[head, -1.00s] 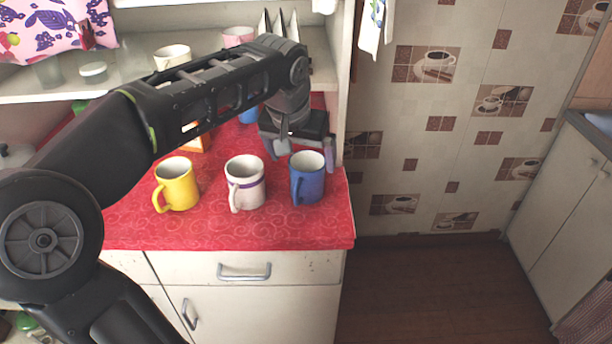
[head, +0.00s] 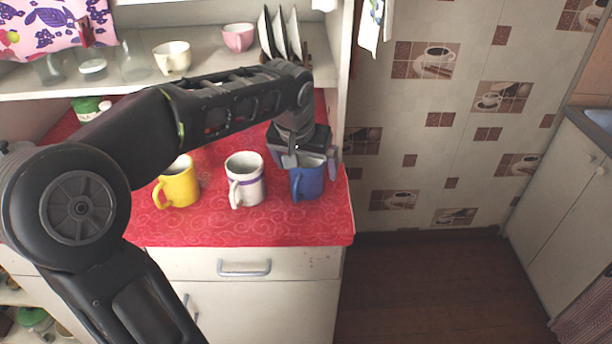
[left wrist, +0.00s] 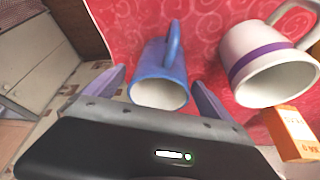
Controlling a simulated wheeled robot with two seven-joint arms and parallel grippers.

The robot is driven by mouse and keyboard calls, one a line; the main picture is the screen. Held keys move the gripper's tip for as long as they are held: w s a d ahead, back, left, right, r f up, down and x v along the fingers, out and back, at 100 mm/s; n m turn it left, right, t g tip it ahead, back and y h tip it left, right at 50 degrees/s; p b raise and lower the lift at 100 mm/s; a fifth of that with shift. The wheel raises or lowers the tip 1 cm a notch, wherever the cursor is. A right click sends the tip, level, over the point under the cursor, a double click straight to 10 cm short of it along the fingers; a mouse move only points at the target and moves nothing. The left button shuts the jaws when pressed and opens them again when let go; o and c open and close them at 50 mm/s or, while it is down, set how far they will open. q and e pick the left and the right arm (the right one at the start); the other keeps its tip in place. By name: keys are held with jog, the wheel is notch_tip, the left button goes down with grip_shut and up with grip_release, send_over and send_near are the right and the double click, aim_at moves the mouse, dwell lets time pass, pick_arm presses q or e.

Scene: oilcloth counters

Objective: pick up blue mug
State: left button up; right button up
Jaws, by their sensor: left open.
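The blue mug (head: 307,183) stands upright on the red oilcloth counter near its right front edge, its handle toward the left front in the head view. My left gripper (head: 312,165) is open and lowered over the mug, hiding part of its rim. In the left wrist view the blue mug (left wrist: 161,78) lies between the two spread fingers of the left gripper (left wrist: 160,92), with a gap visible on either side. Its open top faces the gripper. My right gripper is not in view.
A white mug with a purple band (head: 245,183) stands close left of the blue mug, and a yellow mug (head: 178,187) farther left. An orange box (left wrist: 292,133) shows in the wrist view. The cabinet's side panel (head: 338,80) rises just behind the gripper. The counter's front strip is clear.

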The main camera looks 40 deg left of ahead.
pick_arm(q)
jog(key=shift+x, duration=1.25)
jog(key=shift+c, duration=0.2)
jog(key=c, duration=1.7)
jog(key=shift+r, duration=0.15)
jog(key=shift+c, duration=0.2)
notch_tip(320, 180, up, 10)
